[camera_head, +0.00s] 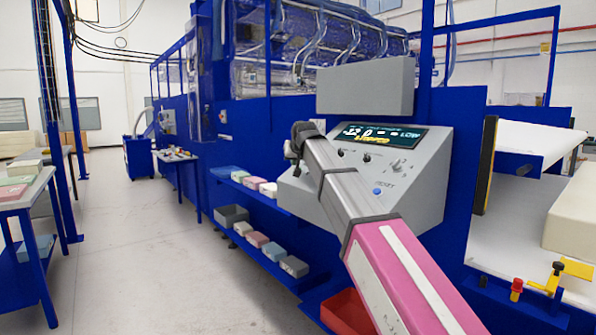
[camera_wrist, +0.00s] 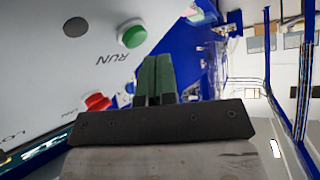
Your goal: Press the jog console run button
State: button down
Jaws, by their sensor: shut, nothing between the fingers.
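The grey jog console (camera_head: 425,190) has a sloped face and a dark display (camera_head: 383,136) with a yellow line that seems to read STOPPED. In the wrist view the round green button (camera_wrist: 132,35) stands out from the console face beside the label RUN (camera_wrist: 113,58). A red control (camera_wrist: 96,103) sits lower on the same face. My gripper (camera_wrist: 156,60) is shut and empty, its fingertips just below and right of the green button in the picture; whether they touch it I cannot tell. In the head view my gripper (camera_head: 300,138) is at the console's left side, and my arm hides the green button.
A blue button (camera_head: 377,191) and small knobs sit on the console face. A dark round spot (camera_wrist: 75,27) lies left of the green button. Shelves with foam blocks (camera_head: 268,189) and a red bin (camera_head: 345,312) are below.

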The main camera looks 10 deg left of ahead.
jog(key=shift+f, duration=0.1)
dwell(0.3)
jog(key=shift+w+d+f, duration=0.15)
jog(key=shift+f, duration=0.1)
